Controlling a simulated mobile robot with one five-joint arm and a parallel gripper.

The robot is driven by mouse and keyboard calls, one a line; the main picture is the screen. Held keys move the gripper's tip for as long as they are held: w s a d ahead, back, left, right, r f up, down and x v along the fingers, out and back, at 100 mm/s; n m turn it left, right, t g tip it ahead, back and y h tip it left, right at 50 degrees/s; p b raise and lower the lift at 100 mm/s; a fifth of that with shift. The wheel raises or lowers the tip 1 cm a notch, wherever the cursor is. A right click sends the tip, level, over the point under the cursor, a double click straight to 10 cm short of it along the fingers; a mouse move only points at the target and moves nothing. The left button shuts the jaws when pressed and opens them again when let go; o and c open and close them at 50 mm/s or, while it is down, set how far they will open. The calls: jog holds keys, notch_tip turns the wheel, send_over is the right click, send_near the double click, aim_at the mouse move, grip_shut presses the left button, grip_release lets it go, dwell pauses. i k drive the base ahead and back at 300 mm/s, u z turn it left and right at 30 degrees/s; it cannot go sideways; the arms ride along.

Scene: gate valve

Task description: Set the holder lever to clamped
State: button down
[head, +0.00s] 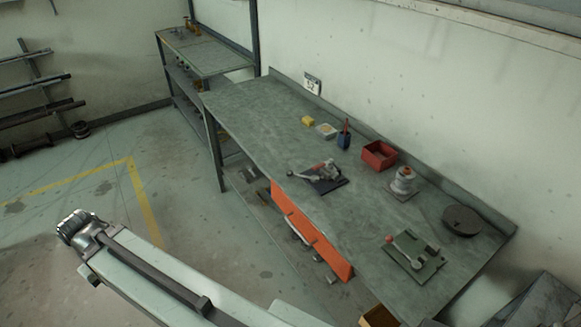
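A dark plate fixture (428,268) lies on the workbench near its front right end. A lever with a red knob (388,239) rises from it, its arm slanting over the plate toward a small block. I take this for the holder lever, but cannot read any marking for its position. A second dark plate (328,186) sits mid-bench and carries a grey metal fitting with a handle and a reddish part. My pale arm crosses the bottom left, apart from the bench. No gripper fingers can be made out in this view.
On the workbench (262,125) stand a red bin (378,155), a pale flanged part (403,180), a dark round disc (462,220), a blue cup (344,138) and a yellow block (308,120). An orange panel (310,233) hangs below the front edge.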

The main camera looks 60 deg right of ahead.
aim_at(314, 179)
jog(key=i, duration=1)
